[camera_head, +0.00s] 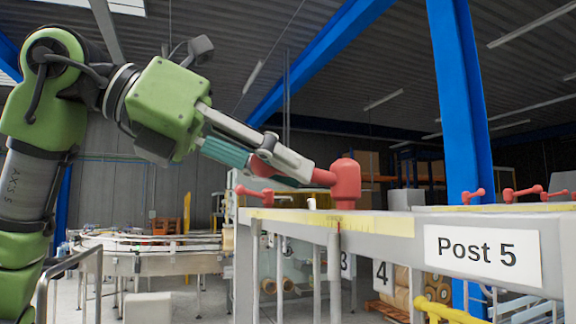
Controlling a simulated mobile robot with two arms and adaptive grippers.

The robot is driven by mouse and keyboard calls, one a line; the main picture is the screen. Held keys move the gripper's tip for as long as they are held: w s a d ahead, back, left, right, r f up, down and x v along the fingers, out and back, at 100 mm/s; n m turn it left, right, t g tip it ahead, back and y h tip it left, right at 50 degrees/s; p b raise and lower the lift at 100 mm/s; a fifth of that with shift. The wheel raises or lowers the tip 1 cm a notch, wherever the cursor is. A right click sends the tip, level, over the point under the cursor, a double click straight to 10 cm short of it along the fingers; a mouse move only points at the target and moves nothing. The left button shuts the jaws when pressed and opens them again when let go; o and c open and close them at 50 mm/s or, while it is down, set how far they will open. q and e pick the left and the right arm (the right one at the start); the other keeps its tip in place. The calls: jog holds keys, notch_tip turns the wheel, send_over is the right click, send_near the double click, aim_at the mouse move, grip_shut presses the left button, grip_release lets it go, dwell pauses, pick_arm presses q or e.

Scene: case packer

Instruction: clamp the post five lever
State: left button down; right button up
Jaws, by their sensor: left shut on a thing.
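A red lever (345,184) with a thick upright hub stands on the grey frame (385,224) that carries the white "Post 5" sign (481,253). Its arm reaches left from the hub. My left gripper (272,158), on the green arm from the left, is shut on the lever's arm, with red showing between and beside the fingers. The fingers hide part of the arm and its end. My right gripper is not in view.
Small red handles sit on the frame at the left (254,195) and right (523,193). A yellow scale strip (300,217) runs along the top edge. A blue column (461,100) rises behind. A conveyor (150,256) stands at the back left. The space above the hub looks clear.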

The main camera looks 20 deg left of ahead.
pick_arm(q)
jog(key=shift+a+r, duration=0.1)
jog(key=shift+r, duration=0.2)
jog(key=c, duration=2.1)
grip_release()
jog(key=shift+c, duration=0.2)
jog(key=shift+o, duration=0.5)
jog(key=shift+a, duration=0.1)
jog(key=shift+a+f, duration=0.1)
jog(key=shift+f, duration=0.05)
jog(key=shift+s, duration=0.1)
jog(key=v, duration=1.2)
jog(key=shift+a, duration=0.1)
